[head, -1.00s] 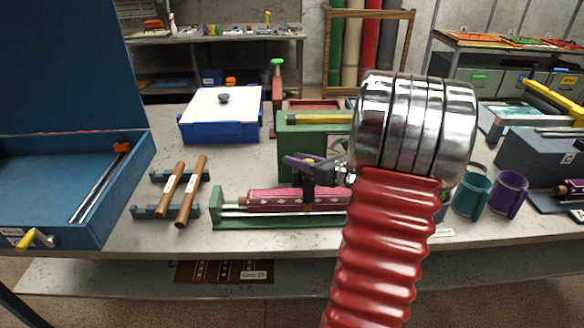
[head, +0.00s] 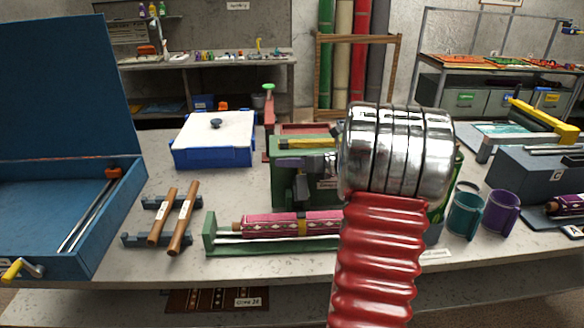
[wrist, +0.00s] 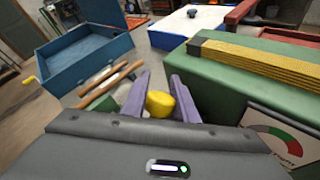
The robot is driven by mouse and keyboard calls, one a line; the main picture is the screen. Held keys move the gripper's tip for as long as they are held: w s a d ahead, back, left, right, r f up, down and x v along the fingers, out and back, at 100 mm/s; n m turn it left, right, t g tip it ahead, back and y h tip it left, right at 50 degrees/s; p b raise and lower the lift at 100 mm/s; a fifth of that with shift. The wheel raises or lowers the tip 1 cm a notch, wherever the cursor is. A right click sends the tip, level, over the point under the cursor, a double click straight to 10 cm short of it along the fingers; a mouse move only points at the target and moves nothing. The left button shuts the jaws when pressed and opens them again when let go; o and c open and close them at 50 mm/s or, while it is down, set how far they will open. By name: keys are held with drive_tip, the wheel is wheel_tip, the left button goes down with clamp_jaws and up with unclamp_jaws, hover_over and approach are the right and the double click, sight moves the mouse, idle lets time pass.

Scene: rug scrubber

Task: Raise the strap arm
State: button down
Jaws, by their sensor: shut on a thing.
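My gripper (head: 300,182) is in front of the green machine (head: 286,177), behind my red ribbed arm. In the wrist view its two purple fingers (wrist: 160,88) are shut on a yellow knob (wrist: 159,104). I take this knob to be the end of the strap arm; the rest of that arm is hidden or hard to tell from my fingers. My arm hides the roll's right end.
Two wooden-handled tools (head: 182,227) rest on blue-grey stands at the left. An open blue case (head: 120,225) stands beyond them. A blue box with a white lid (head: 213,150) is behind. Teal (head: 465,215) and purple (head: 501,213) cuffs stand at the right.

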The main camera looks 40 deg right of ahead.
drive_tip(key=shift+d+f, duration=0.2)
drive_tip(key=shift+f, duration=0.3)
drive_tip(key=c, duration=1.8)
unclamp_jaws()
drive_tip(key=o, duration=0.4)
drive_tip(key=shift+r, duration=0.25)
drive_tip(key=v, duration=1.3)
drive_tip(key=shift+s, duration=0.35)
